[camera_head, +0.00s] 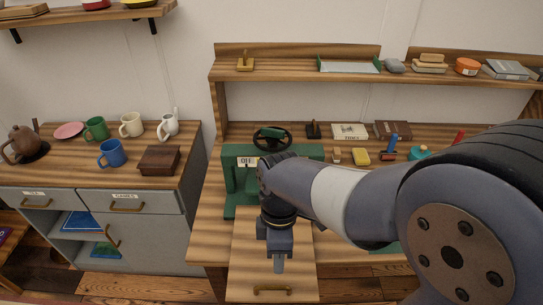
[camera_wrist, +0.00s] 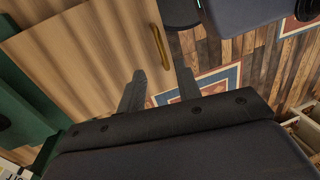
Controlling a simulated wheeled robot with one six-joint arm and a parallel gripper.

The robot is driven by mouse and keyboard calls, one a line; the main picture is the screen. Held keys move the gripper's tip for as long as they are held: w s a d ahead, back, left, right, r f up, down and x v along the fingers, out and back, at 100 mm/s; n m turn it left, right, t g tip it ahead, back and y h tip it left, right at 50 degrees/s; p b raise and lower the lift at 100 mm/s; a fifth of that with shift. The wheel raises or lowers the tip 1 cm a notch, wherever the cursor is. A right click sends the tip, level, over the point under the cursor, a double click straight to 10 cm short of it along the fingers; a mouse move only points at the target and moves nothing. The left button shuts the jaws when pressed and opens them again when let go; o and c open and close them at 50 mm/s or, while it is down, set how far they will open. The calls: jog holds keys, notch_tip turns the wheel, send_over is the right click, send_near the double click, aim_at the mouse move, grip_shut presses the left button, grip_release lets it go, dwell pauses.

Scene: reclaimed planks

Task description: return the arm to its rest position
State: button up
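My arm reaches in from the right in the head view. My gripper (camera_head: 278,264) points down in front of the desk, over a pulled-out wooden drawer or board (camera_head: 248,268) with a brass handle (camera_head: 272,289). In the wrist view the two dark fingers of my gripper (camera_wrist: 161,76) stand apart with nothing between them. The brass handle (camera_wrist: 161,47) lies beyond the fingertips there, and the wooden panel (camera_wrist: 90,60) fills the left. I cannot tell the exact height of the fingers above it.
A green press (camera_head: 240,180) with a black wheel stands on the desk behind my gripper. Small items and books (camera_head: 350,131) lie farther back. A grey cabinet (camera_head: 125,235) with mugs and a teapot stands left. A patterned rug (camera_wrist: 215,85) lies on the plank floor.

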send_over(278, 277)
jog(key=s, duration=0.4)
notch_tip(278, 277, down, 9)
jog(key=shift+w+a+f+b, duration=0.15)
jog(key=shift+f+b, duration=0.05)
jog(key=shift+b, duration=0.25)
jog(key=shift+w+r, duration=0.1)
jog(key=shift+w, duration=0.4)
